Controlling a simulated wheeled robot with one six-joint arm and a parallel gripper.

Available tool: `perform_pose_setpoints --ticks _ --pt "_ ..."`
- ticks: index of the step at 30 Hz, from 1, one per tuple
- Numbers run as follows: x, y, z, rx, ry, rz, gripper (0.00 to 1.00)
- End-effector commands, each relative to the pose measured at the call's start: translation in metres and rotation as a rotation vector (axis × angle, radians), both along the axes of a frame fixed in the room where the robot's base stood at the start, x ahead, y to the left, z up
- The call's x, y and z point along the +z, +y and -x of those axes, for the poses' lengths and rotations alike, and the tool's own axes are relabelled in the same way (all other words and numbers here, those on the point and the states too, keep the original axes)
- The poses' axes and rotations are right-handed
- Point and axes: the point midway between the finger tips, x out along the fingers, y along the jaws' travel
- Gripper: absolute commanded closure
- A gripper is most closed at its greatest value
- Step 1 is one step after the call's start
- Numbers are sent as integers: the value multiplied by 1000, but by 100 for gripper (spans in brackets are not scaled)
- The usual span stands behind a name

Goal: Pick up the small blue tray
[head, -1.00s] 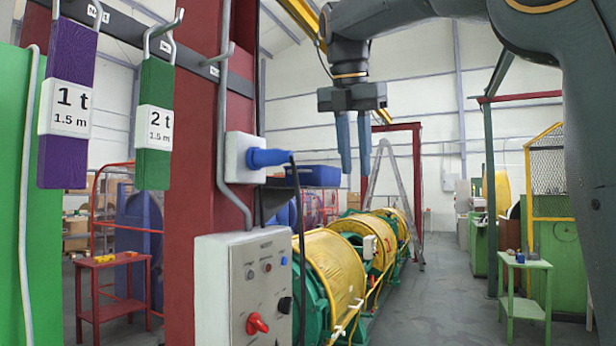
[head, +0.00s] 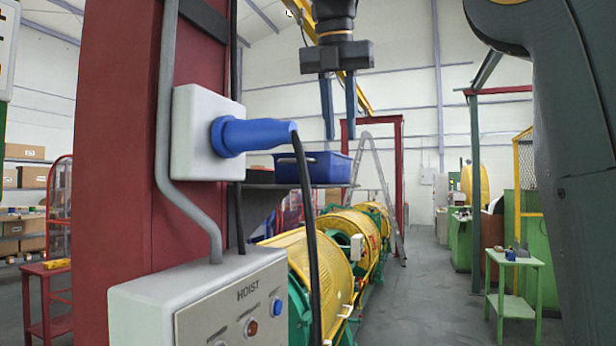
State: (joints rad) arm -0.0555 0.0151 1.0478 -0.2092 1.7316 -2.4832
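The small blue tray (head: 328,170) sits on a dark shelf (head: 290,186) just right of the red column. The blue plug and its black cable stand in front of its left side. Something brownish shows at the tray's left, but I cannot tell what it is. My gripper (head: 339,138) hangs pointing down, above and slightly right of the tray in the picture. Its two blue-grey fingers are apart with nothing between them. I cannot tell how far in depth the fingers are from the tray.
A red column (head: 112,150) carries a white socket with a blue plug (head: 250,137) and hanging black cable (head: 309,230). A grey hoist control box (head: 200,300) juts out low in front. Yellow and green machinery (head: 330,250) runs behind. The floor (head: 425,300) is open to the right.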

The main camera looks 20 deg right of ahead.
Motion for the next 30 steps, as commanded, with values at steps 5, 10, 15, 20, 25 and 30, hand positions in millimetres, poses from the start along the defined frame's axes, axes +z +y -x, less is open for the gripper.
perform_pose_setpoints --ticks 5,10,15,20,25,30 --pt "-13 0 -5 5 3 0 76" --pt "-27 -3 -11 5 3 0 76" --pt "-44 -10 -19 3 4 0 76" --pt "-63 -14 -27 2 3 0 76" --pt "-70 -16 -30 1 0 0 76" --pt "-70 -16 -30 1 0 0 77"
